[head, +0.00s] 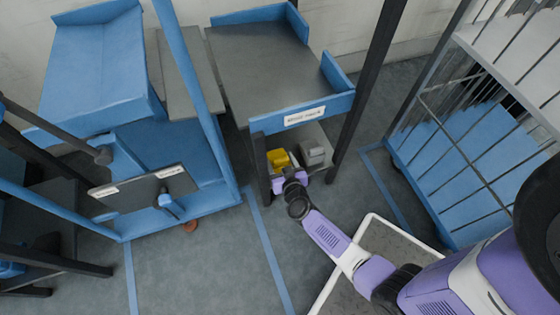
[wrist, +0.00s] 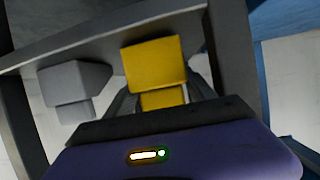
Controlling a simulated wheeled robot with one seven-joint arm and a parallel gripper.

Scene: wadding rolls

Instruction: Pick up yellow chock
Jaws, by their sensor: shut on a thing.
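The yellow chock (head: 278,159) is a stepped yellow block low in the blue and grey stand, in the head view. It also shows in the wrist view (wrist: 156,66), upper middle, right in front of my gripper. My gripper (head: 285,172) reaches into the lower opening of the stand. In the wrist view my gripper (wrist: 160,100) is shut on the yellow chock, with dark fingers at its sides. The fingertips are partly hidden by the chock and the gripper body. I cannot tell whether the chock touches the shelf.
A grey chock (head: 312,153) sits just right of the yellow one; in the wrist view it is at left (wrist: 74,80). Dark posts (head: 368,85) flank the opening. A labelled blue board (head: 305,113) is above. A blue cart (head: 165,150) stands left, a wire cage (head: 470,150) right.

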